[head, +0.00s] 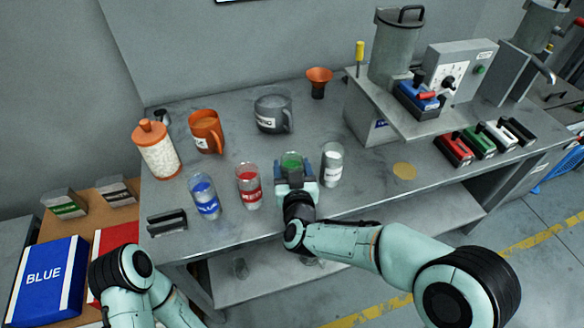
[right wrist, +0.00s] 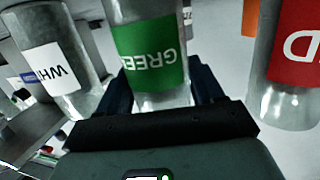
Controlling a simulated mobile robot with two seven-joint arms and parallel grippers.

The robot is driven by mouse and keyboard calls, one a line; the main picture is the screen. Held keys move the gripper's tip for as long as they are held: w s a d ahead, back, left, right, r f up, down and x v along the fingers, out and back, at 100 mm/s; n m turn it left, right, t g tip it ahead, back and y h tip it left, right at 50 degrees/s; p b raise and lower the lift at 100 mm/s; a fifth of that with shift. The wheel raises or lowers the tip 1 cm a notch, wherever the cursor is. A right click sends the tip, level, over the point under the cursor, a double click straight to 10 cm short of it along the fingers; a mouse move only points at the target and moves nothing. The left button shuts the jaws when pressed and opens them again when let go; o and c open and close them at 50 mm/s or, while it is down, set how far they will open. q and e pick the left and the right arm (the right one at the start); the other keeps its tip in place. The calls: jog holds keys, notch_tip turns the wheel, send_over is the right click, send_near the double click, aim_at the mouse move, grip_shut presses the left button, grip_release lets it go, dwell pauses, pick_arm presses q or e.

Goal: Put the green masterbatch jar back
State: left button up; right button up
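The green masterbatch jar (head: 291,164) is upright in the row between the red jar (head: 248,186) and the white jar (head: 331,166), at the table's front. I cannot tell whether its base touches the tabletop. My right gripper (head: 295,183) reaches it from the front, one finger on each side. In the right wrist view the green jar (right wrist: 152,55) fills the space between the dark fingers of that gripper (right wrist: 165,90), with no clear gap. The jar's top is cut off there. My left arm shows at bottom left; its gripper is out of view.
The blue jar (head: 205,196) stands left of the red one. Mugs (head: 206,132) and (head: 272,114) and an orange funnel (head: 319,80) stand behind. A machine (head: 420,108) stands at right.

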jog(key=shift+o, duration=1.3)
jog(key=shift+r, duration=0.25)
pick_arm(q)
jog(key=shift+s+r+p, duration=0.3)
jog(key=shift+r+p, duration=0.15)
jog(key=shift+p, duration=0.05)
pick_arm(e)
jog(key=s+d+r, duration=0.1)
jog(key=s, duration=1)
jog(key=shift+s+d+r, duration=0.2)
jog(key=shift+s+r, duration=0.15)
jog(key=shift+s, duration=0.05)
pick_arm(q)
jog(key=shift+s+d, duration=0.1)
jog(key=shift+s, duration=0.05)
